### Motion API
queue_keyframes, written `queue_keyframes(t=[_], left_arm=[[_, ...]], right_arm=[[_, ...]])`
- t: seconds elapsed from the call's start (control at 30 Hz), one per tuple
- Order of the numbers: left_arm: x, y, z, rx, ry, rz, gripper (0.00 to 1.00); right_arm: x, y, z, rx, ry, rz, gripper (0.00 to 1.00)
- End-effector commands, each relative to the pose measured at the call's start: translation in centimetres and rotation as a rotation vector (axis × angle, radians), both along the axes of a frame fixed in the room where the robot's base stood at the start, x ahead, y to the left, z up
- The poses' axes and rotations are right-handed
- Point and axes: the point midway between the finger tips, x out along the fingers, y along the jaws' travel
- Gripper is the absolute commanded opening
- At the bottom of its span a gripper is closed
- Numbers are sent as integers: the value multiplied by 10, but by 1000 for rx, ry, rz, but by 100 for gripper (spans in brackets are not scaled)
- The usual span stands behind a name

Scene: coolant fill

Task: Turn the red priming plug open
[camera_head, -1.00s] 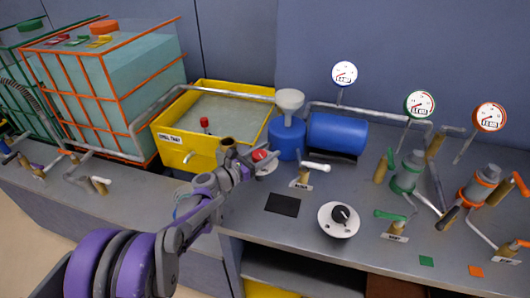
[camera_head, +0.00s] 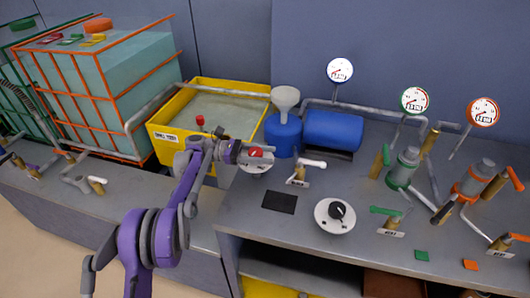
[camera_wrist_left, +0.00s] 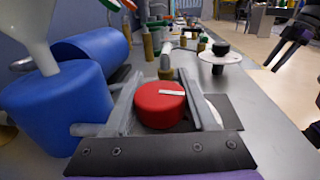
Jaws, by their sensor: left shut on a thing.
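The red priming plug (camera_head: 256,151) is a round red knob on a pale round base, in front of the blue pump with the white funnel. In the left wrist view the plug (camera_wrist_left: 160,105) shows large, with a white mark on its top pointing right. My left gripper (camera_head: 247,154) reaches it from the left. Its two grey fingers (camera_wrist_left: 166,98) stand on either side of the plug and are shut on it. What looks like part of my right gripper (camera_wrist_left: 294,38) shows dark at the upper right of the left wrist view; its jaws are unclear.
The blue pump (camera_head: 283,133) with its white funnel (camera_head: 285,98) stands right behind the plug. The yellow tank (camera_head: 236,92) is to the left. A white-handled valve (camera_head: 302,171) is close on the right. A black dial (camera_head: 336,212) sits further forward.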

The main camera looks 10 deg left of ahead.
Motion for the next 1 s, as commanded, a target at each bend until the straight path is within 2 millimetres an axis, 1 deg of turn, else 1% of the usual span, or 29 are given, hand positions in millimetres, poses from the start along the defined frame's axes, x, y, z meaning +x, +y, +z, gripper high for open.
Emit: queue_keyframes(t=[0.2, 0.4, 0.93, 0.97, 1.0], left_arm=[[-3, 0, 0, 0, -1, -123, 1], [-5, 0, 1, -1, -1, -185, 1], [-6, -1, 1, -1, -1, -210, 1], [-6, -1, 1, -1, -1, -209, 58], [-6, -1, 1, -1, -1, -209, 65]], right_arm=[[0, 0, 4, 0, -1, 0, 50], [0, 0, 5, 0, -2, 0, 50], [0, 0, 5, 0, -2, 0, 50], [0, 0, 5, 0, -2, 0, 50], [0, 0, 5, 0, -2, 0, 50]])
